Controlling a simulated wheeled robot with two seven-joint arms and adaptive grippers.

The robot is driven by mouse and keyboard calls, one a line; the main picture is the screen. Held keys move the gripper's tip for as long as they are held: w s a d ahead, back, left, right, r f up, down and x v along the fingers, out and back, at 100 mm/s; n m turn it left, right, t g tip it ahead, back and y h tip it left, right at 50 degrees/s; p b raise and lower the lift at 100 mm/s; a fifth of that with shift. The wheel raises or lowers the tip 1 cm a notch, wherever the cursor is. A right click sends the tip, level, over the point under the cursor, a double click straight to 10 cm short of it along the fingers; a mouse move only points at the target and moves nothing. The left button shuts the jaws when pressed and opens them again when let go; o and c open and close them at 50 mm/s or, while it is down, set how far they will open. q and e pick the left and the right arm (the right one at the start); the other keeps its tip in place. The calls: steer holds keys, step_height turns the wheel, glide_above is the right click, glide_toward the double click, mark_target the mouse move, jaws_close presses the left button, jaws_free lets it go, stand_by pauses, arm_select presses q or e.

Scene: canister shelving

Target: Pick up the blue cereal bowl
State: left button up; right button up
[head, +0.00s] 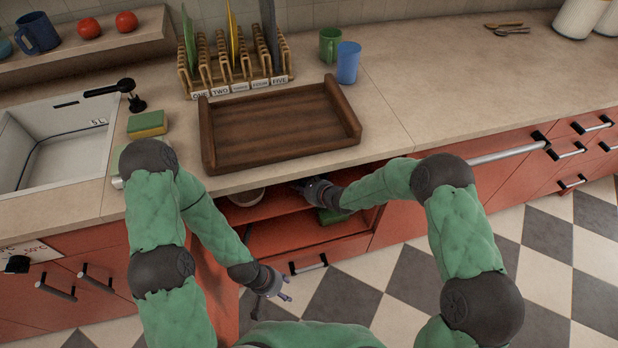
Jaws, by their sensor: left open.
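A teal-blue rounded thing (5,46), cut off by the left edge, sits on the wall shelf; I cannot tell if it is the blue cereal bowl. A pale bowl (246,197) with a brownish rim stands in the open cabinet (290,232) under the counter, partly hidden by the counter edge; no blue shows on it. My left gripper (277,287) is open and empty, low in front of the cabinet. My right gripper (312,190) reaches into the cabinet, to the right of the pale bowl and apart from it; its fingers are too small and dark to read.
A brown wooden tray (352,130) lies on the counter above the cabinet. A plate rack (238,68), a green mug (330,44) and a blue cup (348,64) stand behind it. A green thing (330,215) lies in the cabinet below my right gripper. The right counter is mostly clear.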

jaws_close()
steer(key=shift+s, duration=0.1)
